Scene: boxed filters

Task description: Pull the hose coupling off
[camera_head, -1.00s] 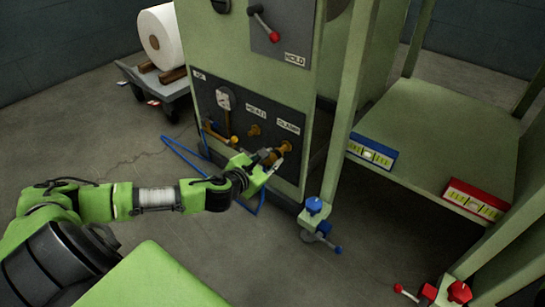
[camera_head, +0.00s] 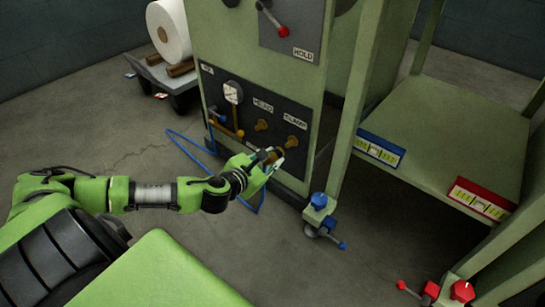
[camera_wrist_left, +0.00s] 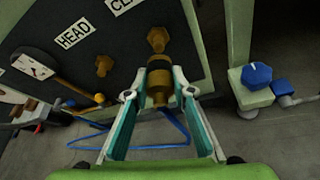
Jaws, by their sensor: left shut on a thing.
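My left gripper (camera_head: 272,163) is shut on the brass hose coupling (camera_wrist_left: 158,84), which sits between its two fingers in the left wrist view. The brass port (camera_head: 291,142) under the CLAMP label is on the dark panel just beyond; it also shows in the left wrist view (camera_wrist_left: 157,40). The coupling appears slightly apart from the port and in line with it. A blue hose (camera_head: 188,150) loops down by the floor below the panel. Its join to the coupling is hidden. My right gripper is not in view.
A second brass port (camera_head: 262,125) sits under HEAD, with a gauge (camera_head: 232,93) to its left. A blue-knobbed clamp (camera_head: 319,202) stands at the frame leg, right of the gripper. A cart with a white roll (camera_head: 168,32) is behind. Floor in front is clear.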

